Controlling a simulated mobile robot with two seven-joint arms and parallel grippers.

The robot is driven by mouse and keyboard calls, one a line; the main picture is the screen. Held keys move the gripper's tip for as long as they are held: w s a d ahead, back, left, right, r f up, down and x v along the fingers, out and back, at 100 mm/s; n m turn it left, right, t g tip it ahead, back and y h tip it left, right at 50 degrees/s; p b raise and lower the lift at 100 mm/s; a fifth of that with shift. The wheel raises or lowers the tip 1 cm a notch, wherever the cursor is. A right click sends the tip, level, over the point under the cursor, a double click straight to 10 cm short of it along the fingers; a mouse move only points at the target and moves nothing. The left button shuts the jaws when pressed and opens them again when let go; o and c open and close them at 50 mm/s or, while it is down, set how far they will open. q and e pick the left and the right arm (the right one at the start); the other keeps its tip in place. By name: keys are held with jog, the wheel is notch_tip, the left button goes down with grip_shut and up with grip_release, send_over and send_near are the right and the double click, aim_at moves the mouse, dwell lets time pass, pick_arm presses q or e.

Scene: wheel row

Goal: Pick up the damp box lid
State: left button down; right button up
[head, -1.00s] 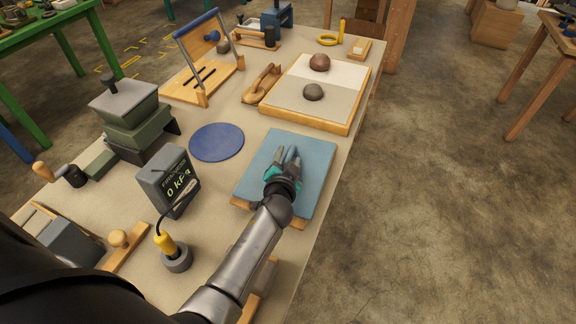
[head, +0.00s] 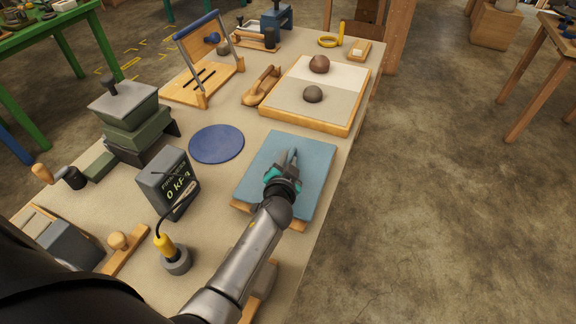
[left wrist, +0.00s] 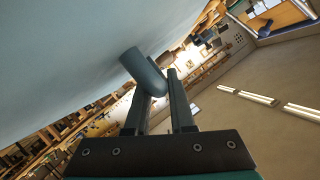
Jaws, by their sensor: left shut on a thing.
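The damp box lid (head: 310,160) is a flat blue-grey square panel. It lies over a pale wooden box whose edge (head: 296,226) shows at the near side in the head view. My left gripper (head: 291,160) is over the middle of the lid, shut on its knob. In the left wrist view the lid (left wrist: 70,50) fills the upper left, and a short grey round knob (left wrist: 142,70) sticks out from it at my left fingers (left wrist: 162,88). In the head view the gripper hides the knob. I cannot see a clear gap between lid and box. My right gripper is not in view.
A blue disc (head: 216,144) and a grey gauge box (head: 168,183) reading 0 stand left of the lid. A wooden tray (head: 340,118) with two round lumps is behind it. The bench edge and open floor (head: 440,200) are on the right.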

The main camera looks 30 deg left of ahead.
aim_at(288, 158)
pick_arm(q)
jog(key=shift+r+p, duration=0.35)
jog(key=shift+r, duration=0.25)
notch_tip(288, 158, up, 19)
jog(key=p, duration=0.7)
jog(key=shift+p, duration=0.4)
jog(key=shift+f, duration=0.1)
